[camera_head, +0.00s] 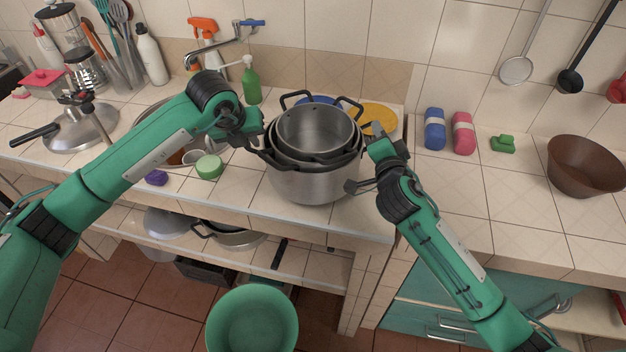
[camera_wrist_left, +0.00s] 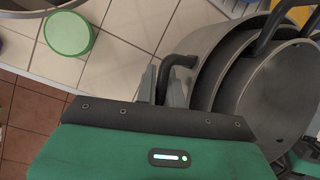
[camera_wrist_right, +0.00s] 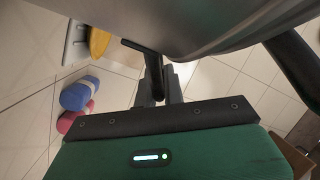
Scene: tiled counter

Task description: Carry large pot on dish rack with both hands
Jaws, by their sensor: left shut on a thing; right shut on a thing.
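The large steel pot (camera_head: 312,188) is at the middle of the counter in the head view, with smaller dark-handled pots (camera_head: 312,128) nested inside it. My left gripper (camera_head: 259,146) is shut on the handle (camera_wrist_left: 183,62) at the pot's left side. My right gripper (camera_head: 364,164) is shut on the opposite handle (camera_wrist_right: 152,62) at the right side. The stack looks about upright. I cannot tell whether its base touches the counter. A yellow plate (camera_head: 379,117) and a mostly hidden blue plate are behind the pots. I cannot make out the dish rack clearly.
Blue and pink rolls (camera_head: 434,129), a green sponge (camera_head: 503,144) and a brown bowl (camera_head: 586,168) are to the right. A green round container (camera_head: 209,166) is left of the pots. A faucet (camera_head: 222,44) and green bottle (camera_head: 251,82) are behind. Clear tiles lie right of my right gripper.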

